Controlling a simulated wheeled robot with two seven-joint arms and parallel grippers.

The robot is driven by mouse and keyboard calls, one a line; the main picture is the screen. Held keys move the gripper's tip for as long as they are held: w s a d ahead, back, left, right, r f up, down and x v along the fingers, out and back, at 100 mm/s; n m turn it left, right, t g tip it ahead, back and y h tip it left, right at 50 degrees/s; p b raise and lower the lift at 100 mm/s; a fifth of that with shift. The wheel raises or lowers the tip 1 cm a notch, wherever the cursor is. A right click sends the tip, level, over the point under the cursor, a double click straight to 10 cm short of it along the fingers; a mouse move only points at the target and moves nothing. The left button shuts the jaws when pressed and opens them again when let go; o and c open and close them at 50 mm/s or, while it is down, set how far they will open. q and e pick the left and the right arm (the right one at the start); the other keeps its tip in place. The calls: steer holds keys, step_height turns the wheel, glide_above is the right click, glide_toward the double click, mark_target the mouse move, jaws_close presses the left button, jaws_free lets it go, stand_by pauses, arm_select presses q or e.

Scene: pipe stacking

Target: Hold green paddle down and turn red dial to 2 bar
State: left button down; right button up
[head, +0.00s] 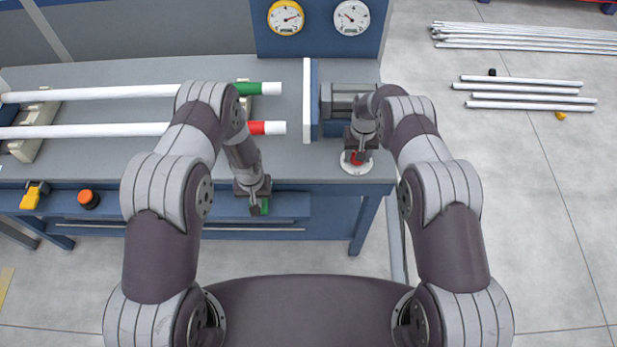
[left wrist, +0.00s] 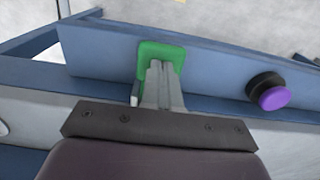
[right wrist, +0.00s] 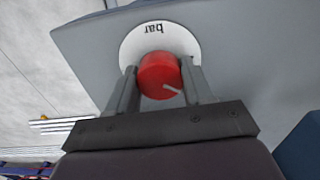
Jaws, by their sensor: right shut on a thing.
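The green paddle (left wrist: 150,52) is on the blue front rail of the bench; it also shows in the head view (head: 265,206). My left gripper (left wrist: 160,70) has its fingers together over the paddle and seems to touch it; exact contact is hard to tell. The red dial (right wrist: 158,74) sits on a white round plate (right wrist: 186,40) marked "bar", seen upside down. My right gripper (right wrist: 160,82) is shut on the dial, one finger on each side. A white pointer line on the dial points to the lower right in the right wrist view. Scale numbers are not visible.
Two gauges, yellow-rimmed (head: 286,17) and white (head: 351,17), stand behind the bench. An orange button (head: 88,199) is on the front rail. Loose pipes (head: 530,90) lie on the floor right.

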arm_select(q)
steer(key=shift+f, duration=0.7)
steer(key=shift+s+f, duration=0.1)
steer(key=shift+f, duration=0.05)
steer(key=shift+f, duration=0.1)
arm_select(e)
steer(key=n, duration=0.3)
steer(key=shift+n, duration=0.3)
arm_select(q)
steer(key=shift+s, duration=0.1)
arm_select(e)
steer(key=n, duration=0.2)
steer(key=shift+s+n, duration=0.1)
steer(key=shift+n, duration=0.2)
arm_select(q)
steer(key=shift+r, duration=2.1)
arm_select(e)
steer(key=o, duration=1)
steer(key=shift+c, duration=0.2)
arm_select(q)
steer(key=shift+w, duration=0.2)
